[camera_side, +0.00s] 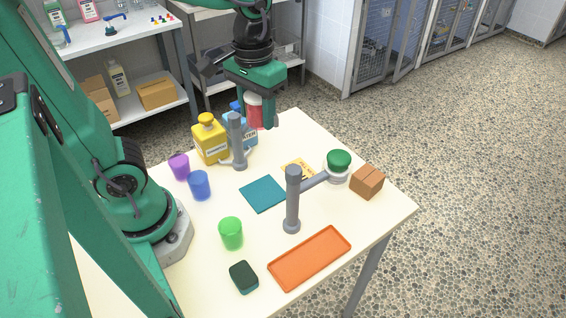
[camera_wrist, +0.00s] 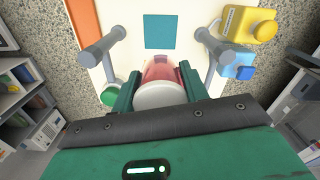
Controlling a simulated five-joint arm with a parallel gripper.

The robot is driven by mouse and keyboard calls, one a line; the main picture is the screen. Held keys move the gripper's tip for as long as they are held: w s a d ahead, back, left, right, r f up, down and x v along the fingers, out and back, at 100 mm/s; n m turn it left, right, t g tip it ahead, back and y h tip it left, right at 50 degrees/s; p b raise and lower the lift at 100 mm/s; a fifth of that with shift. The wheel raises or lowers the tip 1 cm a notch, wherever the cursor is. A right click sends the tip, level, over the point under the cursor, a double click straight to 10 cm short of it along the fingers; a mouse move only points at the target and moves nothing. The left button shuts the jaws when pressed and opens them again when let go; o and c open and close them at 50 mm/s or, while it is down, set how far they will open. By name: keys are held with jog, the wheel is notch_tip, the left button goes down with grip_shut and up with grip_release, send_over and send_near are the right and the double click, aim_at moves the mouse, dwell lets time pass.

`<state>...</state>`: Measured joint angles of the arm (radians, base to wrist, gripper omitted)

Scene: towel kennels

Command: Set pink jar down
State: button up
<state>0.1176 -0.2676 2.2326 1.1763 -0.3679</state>
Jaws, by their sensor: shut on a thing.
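My gripper (camera_side: 256,121) is shut on the pink jar (camera_side: 254,108), which has a pale lid and reddish-pink body. The gripper points down, with one finger on each side of the jar, near the far end of the white table (camera_side: 391,208). In the wrist view, the jar's white lid (camera_wrist: 160,97) and pink body (camera_wrist: 162,70) show between the fingers. The jar looks upright. It seems to be above the table, but the gap under it is hard to judge.
Two grey posts with side arms (camera_side: 292,200) stand on the table. A yellow bottle (camera_side: 209,145) and blue bottle (camera_side: 247,138) stand close by the jar. A teal square (camera_side: 262,193), orange tray (camera_side: 310,258), brown box (camera_side: 367,182) and several cups (camera_side: 231,233) are nearer.

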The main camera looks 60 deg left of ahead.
jog(key=shift+w+d+r+n, duration=0.15)
jog(key=shift+d+n, duration=0.35)
jog(key=shift+d, duration=0.35)
jog(key=d+n, duration=0.2)
jog(key=d, duration=0.1)
jog(key=d+n, duration=0.2)
jog(key=d, duration=0.1)
jog(key=d+n, duration=0.1)
jog(key=d, duration=0.2)
jog(key=shift+s+n, duration=0.25)
jog(key=shift+n, duration=0.15)
jog(key=s+d+n, duration=0.3)
jog(key=d+n, duration=0.3)
jog(key=d, duration=0.3)
send_near(299, 267)
jog(key=shift+d+f, duration=0.1)
jog(key=shift+f, duration=1.25)
jog(key=shift+f, duration=1.75)
jog(key=shift+f, duration=0.15)
